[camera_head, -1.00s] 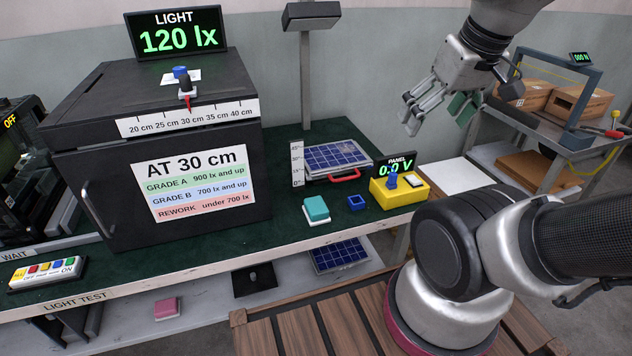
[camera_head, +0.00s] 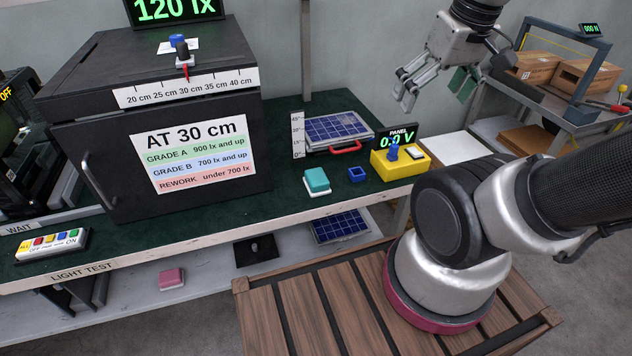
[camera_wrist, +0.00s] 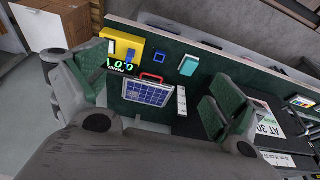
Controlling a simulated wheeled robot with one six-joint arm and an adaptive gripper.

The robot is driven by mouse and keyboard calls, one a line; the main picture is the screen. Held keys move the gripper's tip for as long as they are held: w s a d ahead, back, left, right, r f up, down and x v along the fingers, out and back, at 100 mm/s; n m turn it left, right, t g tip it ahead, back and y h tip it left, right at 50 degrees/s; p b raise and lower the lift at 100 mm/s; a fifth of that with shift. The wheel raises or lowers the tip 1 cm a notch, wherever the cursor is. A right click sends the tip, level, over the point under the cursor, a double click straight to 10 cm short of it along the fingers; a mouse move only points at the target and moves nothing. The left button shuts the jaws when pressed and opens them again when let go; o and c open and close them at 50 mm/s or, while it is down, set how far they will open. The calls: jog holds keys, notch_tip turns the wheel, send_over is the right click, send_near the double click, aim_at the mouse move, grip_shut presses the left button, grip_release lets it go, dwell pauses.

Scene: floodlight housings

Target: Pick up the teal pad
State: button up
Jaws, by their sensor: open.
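The teal pad (camera_head: 316,180) lies on a white base on the green bench top, to the right of the black light box. It also shows in the wrist view (camera_wrist: 188,65), above the solar panel and right of the blue square ring. My gripper (camera_head: 432,98) is open and empty, high above the bench's right end and well away from the pad. In the wrist view its two green-padded fingers (camera_wrist: 160,105) stand wide apart at left and right, with the bench showing between them. Nothing hides the pad.
The blue ring (camera_head: 357,174) and yellow panel box (camera_head: 400,164) stand right of the pad. A solar panel (camera_head: 338,130) with a red handle stands behind it. The black light box (camera_head: 160,130) is at left. A pink pad (camera_head: 171,278) lies on the lower shelf.

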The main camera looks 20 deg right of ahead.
jog(key=w+a+f+m+g+y, duration=0.2)
jog(key=w+a+f+g, duration=0.3)
jog(key=f, duration=0.4)
jog(key=m+t+y, duration=0.2)
jog(key=m+y, duration=0.1)
jog(key=m, duration=1.1)
send_near(315, 176)
jog(key=x, duration=0.2)
jog(key=shift+s+a+f, duration=0.1)
jog(key=shift+a+f, duration=0.1)
jog(key=shift+f, duration=0.15)
jog(key=shift+w+f+m, duration=0.15)
jog(key=shift+w+m, duration=0.15)
jog(key=shift+m, duration=0.7)
jog(key=shift+h, duration=0.3)
jog(key=x, duration=0.7)
jog(key=shift+s+a+f, duration=0.2)
jog(key=shift+a, duration=0.1)
jog(key=c, duration=1.2)
jog(key=shift+r, duration=0.1)
